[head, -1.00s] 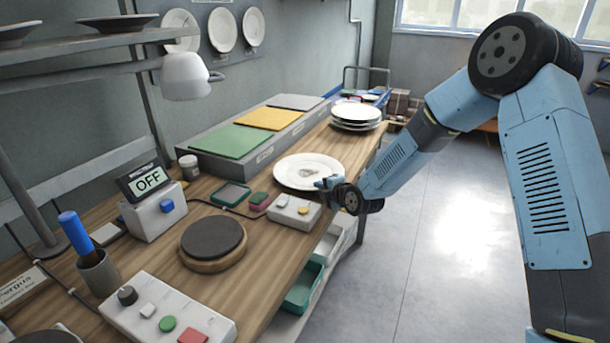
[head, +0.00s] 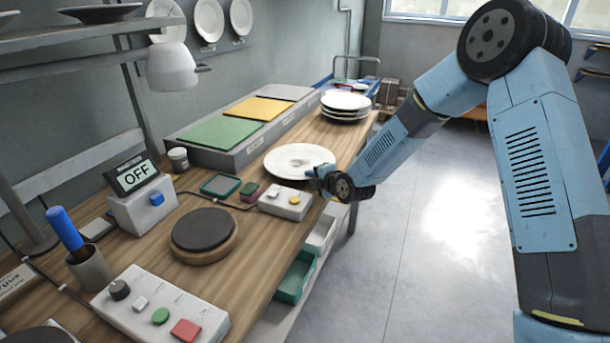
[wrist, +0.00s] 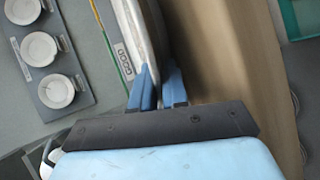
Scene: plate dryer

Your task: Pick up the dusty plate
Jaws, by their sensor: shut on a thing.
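The dusty plate (head: 290,167), white with a grey-brown smudge at its middle, is near the right edge of the wooden bench, with its face up. My gripper (head: 318,173) is at its right rim. In the wrist view the plate (wrist: 138,25) shows edge-on, its rim between the two blue fingers of my gripper (wrist: 160,82), which are shut on it. I cannot tell whether the plate touches the bench or is slightly above it.
A stack of white plates (head: 346,103) stands behind it. A white button box (head: 286,203) sits close in front. A grey box with green, yellow and grey pads (head: 222,132) is to the left. A round dark pad (head: 205,229) is nearer. The floor at right is open.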

